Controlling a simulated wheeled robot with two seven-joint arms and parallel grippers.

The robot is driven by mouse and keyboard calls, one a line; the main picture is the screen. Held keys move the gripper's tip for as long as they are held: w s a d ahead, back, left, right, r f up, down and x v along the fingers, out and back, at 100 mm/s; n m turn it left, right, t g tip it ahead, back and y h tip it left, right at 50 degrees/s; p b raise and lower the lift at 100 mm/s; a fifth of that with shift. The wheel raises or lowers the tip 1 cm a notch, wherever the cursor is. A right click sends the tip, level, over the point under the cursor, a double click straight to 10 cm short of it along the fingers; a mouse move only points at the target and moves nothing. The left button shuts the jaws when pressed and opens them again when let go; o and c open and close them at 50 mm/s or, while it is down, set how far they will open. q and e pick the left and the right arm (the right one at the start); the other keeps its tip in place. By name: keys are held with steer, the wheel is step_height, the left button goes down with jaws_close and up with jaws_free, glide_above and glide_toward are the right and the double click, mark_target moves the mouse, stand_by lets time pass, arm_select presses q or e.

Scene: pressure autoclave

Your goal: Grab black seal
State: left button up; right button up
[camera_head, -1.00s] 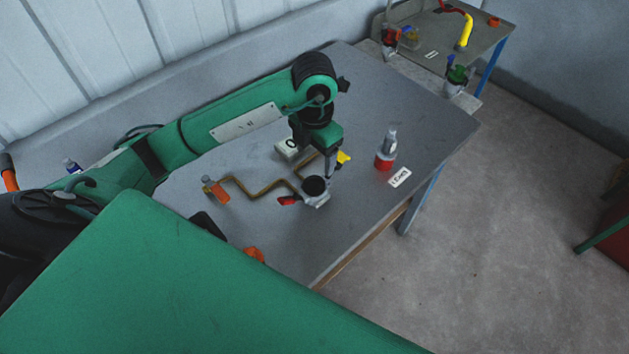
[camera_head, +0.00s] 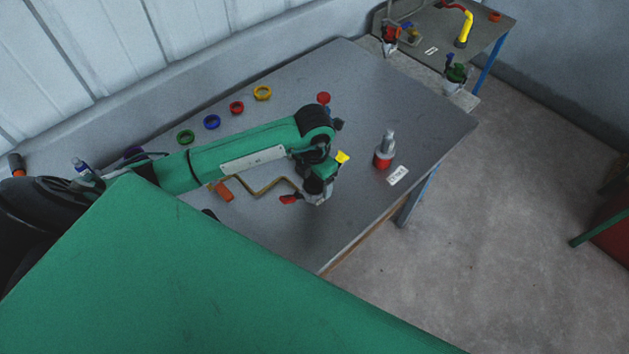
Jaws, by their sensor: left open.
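My left arm reaches across the grey table from the left. Its open gripper (camera_head: 319,190) points down at a pale metal fitting (camera_head: 321,199) with a red handle (camera_head: 289,199), at the end of a bent brass pipe (camera_head: 262,191). The gripper covers most of the fitting, so I cannot tell whether it touches it. I cannot make out a black seal clearly; the dark top of the fitting is hidden behind the gripper. My right gripper is not in view.
Coloured rings, green (camera_head: 185,137), blue (camera_head: 211,122), red (camera_head: 237,107) and yellow (camera_head: 263,93), lie along the table's back. A grey-and-red bottle (camera_head: 384,152) stands right of the gripper near a white label (camera_head: 397,175). The table's far right is clear.

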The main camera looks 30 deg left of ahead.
arm_select(q)
steer(key=shift+c, duration=1.1)
steer(key=c, duration=0.8)
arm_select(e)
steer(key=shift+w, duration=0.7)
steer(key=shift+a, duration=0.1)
